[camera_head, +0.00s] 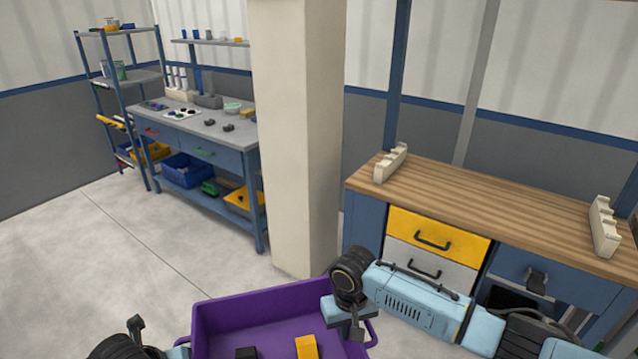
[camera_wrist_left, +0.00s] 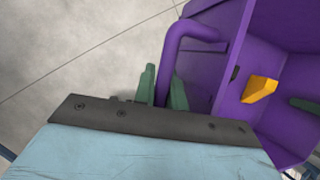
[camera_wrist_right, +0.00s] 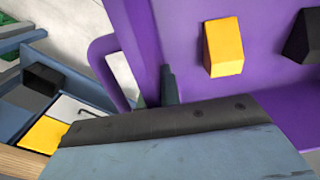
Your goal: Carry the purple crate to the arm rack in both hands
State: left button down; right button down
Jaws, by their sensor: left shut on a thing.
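The purple crate (camera_head: 245,307) is at the bottom of the head view, in front of me, holding a yellow block (camera_head: 307,347) and a black block (camera_head: 246,353). In the left wrist view my left gripper (camera_wrist_left: 163,88) is shut on the crate's left handle (camera_wrist_left: 190,30), one finger on each side. My right gripper (camera_head: 348,318) is at the crate's right side. In the right wrist view, a finger shows by the crate wall near the right handle (camera_wrist_right: 103,50); its grip is partly hidden. Two cream notched stands (camera_head: 390,163) (camera_head: 604,226) sit on a wood-topped bench; I cannot tell whether they are the arm rack.
The wood-topped bench (camera_head: 480,200) with drawers stands at the right. A pale pillar (camera_head: 297,130) rises in the middle. Behind it are a grey workbench (camera_head: 205,124) and a shelf rack (camera_head: 125,78). The floor (camera_head: 90,245) at the left is clear.

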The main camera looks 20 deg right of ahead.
aim_at(481, 202)
jog(key=z, duration=0.55)
jog(key=i, duration=0.55)
jog(key=z, duration=0.95)
jog(key=i, duration=0.55)
jog(key=z, duration=0.2)
